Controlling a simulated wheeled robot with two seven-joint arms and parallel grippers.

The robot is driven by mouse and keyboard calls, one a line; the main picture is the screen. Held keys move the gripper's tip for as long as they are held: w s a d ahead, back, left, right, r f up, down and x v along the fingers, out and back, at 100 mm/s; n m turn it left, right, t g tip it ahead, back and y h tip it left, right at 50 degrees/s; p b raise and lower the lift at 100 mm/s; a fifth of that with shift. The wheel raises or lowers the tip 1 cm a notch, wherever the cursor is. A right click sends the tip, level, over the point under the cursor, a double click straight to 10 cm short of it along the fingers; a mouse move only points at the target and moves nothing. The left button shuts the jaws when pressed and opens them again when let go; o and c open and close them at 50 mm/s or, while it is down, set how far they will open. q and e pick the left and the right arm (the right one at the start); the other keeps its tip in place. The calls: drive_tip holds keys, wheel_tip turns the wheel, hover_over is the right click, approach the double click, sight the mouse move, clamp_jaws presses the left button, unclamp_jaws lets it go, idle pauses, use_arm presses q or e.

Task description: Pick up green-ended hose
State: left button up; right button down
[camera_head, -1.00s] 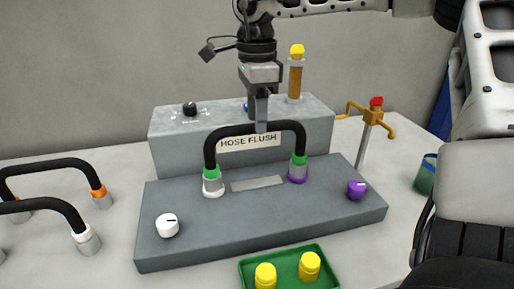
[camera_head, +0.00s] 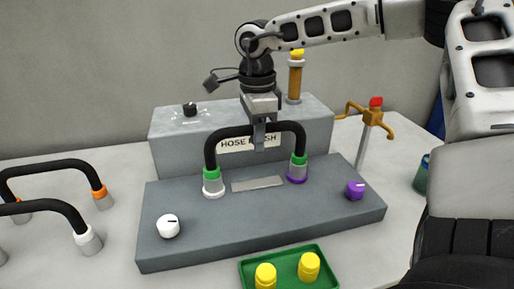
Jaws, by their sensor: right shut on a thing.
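The green-ended hose (camera_head: 225,133) is a black arch with green bands and metal ends. Its left end stands at a white ring and its right end at a purple ring on the grey hose flush station (camera_head: 270,218). My right gripper (camera_head: 259,142) comes down from above over the middle of the arch, its fingers pointing down. It is shut on the hose, and the fingers hide that stretch of it. The hose is upright with both ends at the rings. My left gripper is not in view.
An orange-ended hose (camera_head: 55,166) and a white-ended hose (camera_head: 50,208) stand at the left. A green tray (camera_head: 292,254) with yellow caps is in front. The station bears white (camera_head: 168,226) and purple (camera_head: 355,190) knobs. A red-topped brown tap (camera_head: 373,117) stands at the right.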

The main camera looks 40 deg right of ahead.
drive_tip(key=shift+r, duration=0.1)
drive_tip(key=shift+r, duration=0.45)
wheel_tip(320, 180, up, 2)
drive_tip(key=shift+r, duration=0.15)
drive_tip(key=s+a+r+b, duration=0.1)
drive_tip(key=s+a+r, duration=0.1)
drive_tip(key=s+r, duration=0.3)
drive_tip(key=s+a+r+b, duration=0.1)
drive_tip(key=s+r, duration=0.3)
drive_tip(key=s, duration=0.4)
drive_tip(key=shift+s+a+r, duration=0.15)
drive_tip(key=shift+a+r, duration=0.2)
drive_tip(key=shift+a, duration=0.4)
